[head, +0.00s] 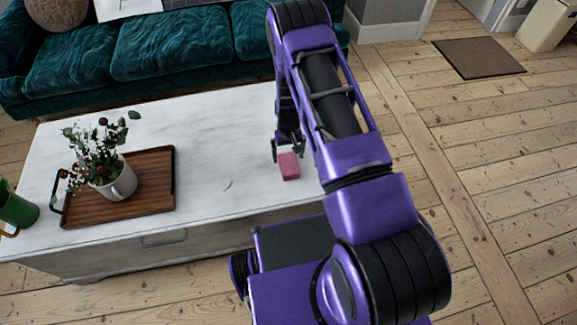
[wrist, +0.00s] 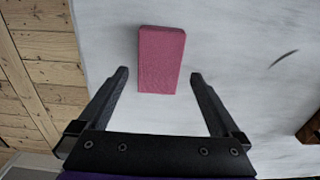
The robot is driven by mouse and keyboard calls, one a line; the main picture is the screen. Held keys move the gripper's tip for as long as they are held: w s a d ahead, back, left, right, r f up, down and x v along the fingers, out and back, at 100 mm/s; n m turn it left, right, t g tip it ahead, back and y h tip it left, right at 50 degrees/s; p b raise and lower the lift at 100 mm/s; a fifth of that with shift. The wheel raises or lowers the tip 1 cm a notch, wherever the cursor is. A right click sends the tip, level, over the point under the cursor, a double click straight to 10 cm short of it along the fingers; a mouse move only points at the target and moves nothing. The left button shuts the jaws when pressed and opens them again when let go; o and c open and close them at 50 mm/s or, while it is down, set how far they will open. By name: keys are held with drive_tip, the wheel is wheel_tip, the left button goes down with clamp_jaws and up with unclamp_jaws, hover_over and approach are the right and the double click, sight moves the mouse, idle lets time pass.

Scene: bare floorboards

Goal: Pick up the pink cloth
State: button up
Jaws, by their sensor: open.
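The pink cloth (head: 289,166) looks like a small folded block lying on the white table top near its front right part. In the wrist view the pink cloth (wrist: 161,60) lies ahead of the fingertips, roughly centred between them, its near end about level with the tips. My gripper (head: 287,148) is close to the cloth in the head view, partly hidden by my arm. In the wrist view my gripper (wrist: 159,75) is open, with nothing between its fingers. I cannot tell how high the fingers are above the table.
The white table (head: 218,120) has clear room left of the cloth. A wooden tray (head: 155,185) holds a potted plant (head: 115,180). A green pitcher (head: 15,207) stands at the far left. A teal sofa (head: 170,45) is behind the table. Bare floorboards lie to the right.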

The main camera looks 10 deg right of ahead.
sight(289, 163)
wheel_tip(289, 163, down, 5)
drive_tip(key=shift+f, duration=0.15)
drive_tip(key=c, duration=1.3)
wheel_tip(289, 163, up, 10)
drive_tip(key=shift+p, duration=0.3)
drive_tip(key=o, duration=0.9)
drive_tip(key=shift+c, duration=0.2)
drive_tip(key=c, duration=0.6)
drive_tip(key=shift+o, duration=0.2)
